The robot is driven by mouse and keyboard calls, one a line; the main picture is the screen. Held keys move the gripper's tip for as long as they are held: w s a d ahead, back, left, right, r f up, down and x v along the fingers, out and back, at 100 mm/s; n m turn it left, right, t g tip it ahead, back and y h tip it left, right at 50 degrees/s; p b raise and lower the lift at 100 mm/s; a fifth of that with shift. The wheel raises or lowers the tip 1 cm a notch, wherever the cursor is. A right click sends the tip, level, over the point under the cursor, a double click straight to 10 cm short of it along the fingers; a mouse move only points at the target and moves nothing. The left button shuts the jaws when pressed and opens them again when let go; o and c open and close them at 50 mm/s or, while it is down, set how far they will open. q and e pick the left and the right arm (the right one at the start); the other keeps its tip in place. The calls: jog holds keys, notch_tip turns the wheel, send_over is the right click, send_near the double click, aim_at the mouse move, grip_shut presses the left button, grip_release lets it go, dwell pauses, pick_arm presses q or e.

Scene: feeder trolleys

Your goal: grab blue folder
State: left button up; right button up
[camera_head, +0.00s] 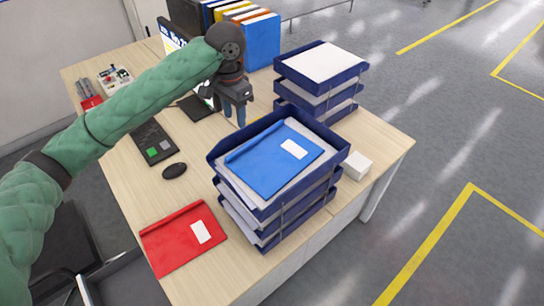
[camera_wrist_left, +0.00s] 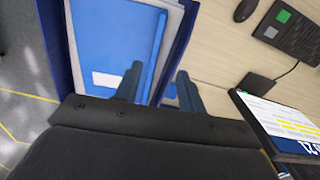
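The blue folder (camera_head: 274,158) lies flat on white paper in the top tray of the front stack of dark blue letter trays (camera_head: 330,141). It has a white label and also shows in the left wrist view (camera_wrist_left: 115,42). My left gripper (camera_head: 236,117) points down just behind the stack, near its back left corner. In the left wrist view the gripper (camera_wrist_left: 160,85) has its two fingers apart with nothing held between them. The fingers overlap the folder and tray edge in that view; I cannot tell the height gap. My right gripper is not in view.
A red folder (camera_head: 183,238) lies on the wooden desk (camera_head: 130,178) at front left. A mouse (camera_head: 174,170), keyboard (camera_head: 153,143) and monitor are left of the stack. A second tray stack (camera_head: 320,72) and binders (camera_head: 262,42) stand behind. A white box (camera_head: 356,165) sits at right.

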aim_at(242, 148)
pick_arm(q)
notch_tip(242, 148, down, 4)
jog(key=b, duration=0.3)
jog(key=shift+s, duration=0.15)
jog(key=shift+f, duration=0.25)
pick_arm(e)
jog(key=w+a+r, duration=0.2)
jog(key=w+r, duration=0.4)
pick_arm(q)
jog(key=shift+f+p, duration=0.3)
jog(key=shift+f, duration=0.65)
jog(key=f+p, duration=0.1)
jog(key=f, duration=0.1)
jog(key=f+p, duration=0.1)
jog(key=f, duration=0.1)
jog(key=shift+d+f, duration=0.1)
jog(key=shift+d, duration=0.3)
jog(key=shift+f+p, duration=0.3)
jog(key=shift+f, duration=0.35)
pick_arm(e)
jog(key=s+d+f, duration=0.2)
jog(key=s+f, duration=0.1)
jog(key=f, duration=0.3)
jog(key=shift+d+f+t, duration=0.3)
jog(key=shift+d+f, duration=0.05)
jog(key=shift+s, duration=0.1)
pick_arm(q)
grip_shut()
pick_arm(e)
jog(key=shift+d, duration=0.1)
